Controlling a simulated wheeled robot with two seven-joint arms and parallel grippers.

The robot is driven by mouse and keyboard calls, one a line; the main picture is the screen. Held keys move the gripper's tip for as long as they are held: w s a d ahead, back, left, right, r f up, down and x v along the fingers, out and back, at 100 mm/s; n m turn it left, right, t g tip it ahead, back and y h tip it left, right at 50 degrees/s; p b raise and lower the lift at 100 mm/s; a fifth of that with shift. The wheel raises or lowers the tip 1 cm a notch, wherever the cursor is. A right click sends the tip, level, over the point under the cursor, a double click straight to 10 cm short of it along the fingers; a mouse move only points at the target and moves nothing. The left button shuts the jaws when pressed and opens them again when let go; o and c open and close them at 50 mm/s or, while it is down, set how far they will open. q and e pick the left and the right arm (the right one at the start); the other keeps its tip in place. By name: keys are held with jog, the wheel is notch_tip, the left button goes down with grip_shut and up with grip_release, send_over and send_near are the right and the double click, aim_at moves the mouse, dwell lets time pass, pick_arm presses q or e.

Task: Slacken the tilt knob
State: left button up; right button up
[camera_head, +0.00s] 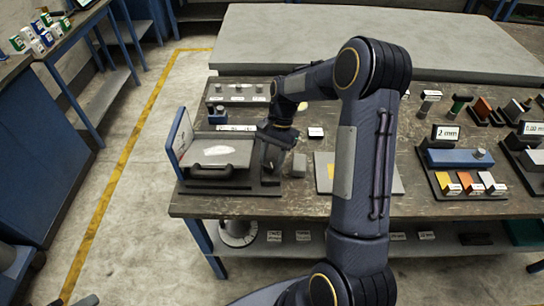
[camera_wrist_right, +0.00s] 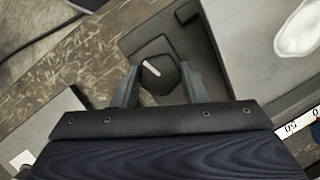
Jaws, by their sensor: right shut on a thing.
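The dark tilt knob (camera_wrist_right: 160,72), with a white line on its face, sits at the side of the tilting stage in the right wrist view. My right gripper (camera_wrist_right: 157,86) is shut on the knob, with one grey finger on each side. In the head view my right gripper (camera_head: 272,158) is at the right side of the stage (camera_head: 222,149), and the knob is hidden there. The stage is a grey plate with a pale patch and a black handle on a dark base. My left gripper is not in view.
A blue-edged upright panel (camera_head: 180,134) stands at the stage's left. A numbered scale (camera_wrist_right: 292,128) shows in the wrist view. A flat board (camera_head: 324,173) lies right of the stage. Labelled blocks and a blue fixture (camera_head: 455,158) crowd the bench's right.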

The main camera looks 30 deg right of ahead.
jog(key=n+g+h, duration=0.1)
jog(key=n, duration=0.2)
jog(key=n+h, duration=0.1)
jog(key=n, duration=0.2)
jog(key=shift+w+a+n+g+p, duration=0.2)
jog(key=shift+n+g+p, duration=0.1)
jog(key=shift+g, duration=0.1)
jog(key=n+h, duration=0.2)
jog(key=n, duration=0.3)
jog(key=shift+a+n, duration=0.1)
jog(key=shift+n, duration=0.3)
jog(key=o, duration=1)
jog(key=shift+r, duration=0.1)
